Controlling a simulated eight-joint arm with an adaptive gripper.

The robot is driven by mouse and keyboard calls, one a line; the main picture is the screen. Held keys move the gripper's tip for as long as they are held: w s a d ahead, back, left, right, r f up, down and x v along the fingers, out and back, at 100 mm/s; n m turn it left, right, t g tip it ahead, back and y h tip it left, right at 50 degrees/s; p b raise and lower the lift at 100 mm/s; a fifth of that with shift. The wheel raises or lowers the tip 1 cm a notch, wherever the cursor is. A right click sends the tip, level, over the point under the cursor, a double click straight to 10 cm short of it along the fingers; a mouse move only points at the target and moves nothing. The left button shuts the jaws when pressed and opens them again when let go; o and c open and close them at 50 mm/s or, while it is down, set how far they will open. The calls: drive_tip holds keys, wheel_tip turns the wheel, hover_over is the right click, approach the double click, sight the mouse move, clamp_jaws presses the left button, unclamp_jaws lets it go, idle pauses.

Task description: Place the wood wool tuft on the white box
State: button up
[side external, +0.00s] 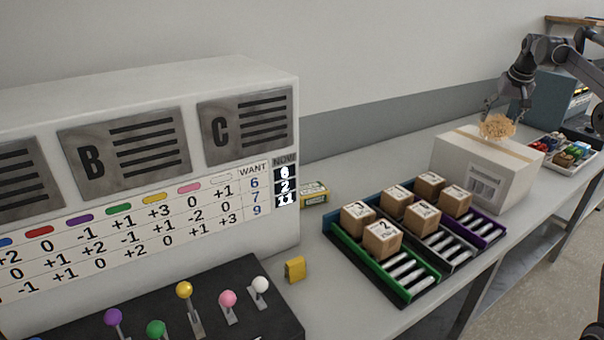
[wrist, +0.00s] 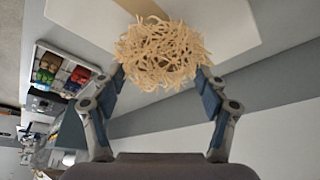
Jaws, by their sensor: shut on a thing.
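The wood wool tuft (side external: 497,126) is a pale tan, curly clump. In the side external view it appears at the top of the white box (side external: 451,161), toward its far edge; I cannot tell whether it touches the lid. My gripper (side external: 499,112) is above and behind it. In the wrist view the tuft (wrist: 160,52) sits between the two fingertips of my gripper (wrist: 162,72), which are shut on it. The white box (wrist: 85,12) shows behind the tuft there. The box is closed, with a tan tape strip and a label on its front.
A tray of small coloured items (side external: 562,152) stands right of the box. A rack (side external: 398,283) with several numbered wooden cubes is in front of it. A large white panel (side external: 150,85) and a lever console (side external: 250,275) fill the left. A yellow block (side external: 295,269) lies between.

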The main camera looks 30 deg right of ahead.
sight(498, 120)
drive_tip(key=shift+w+f, duration=0.25)
drive_tip(key=shift+f, duration=0.2)
wheel_tip(498, 120, down, 3)
drive_tip(key=shift+r, duration=0.1)
drive_tip(key=shift+c, duration=0.2)
drive_tip(key=shift+f, duration=0.35)
drive_tip(key=shift+c, duration=1.3)
drive_tip(key=o, duration=1.1)
drive_tip(key=shift+o, duration=0.2)
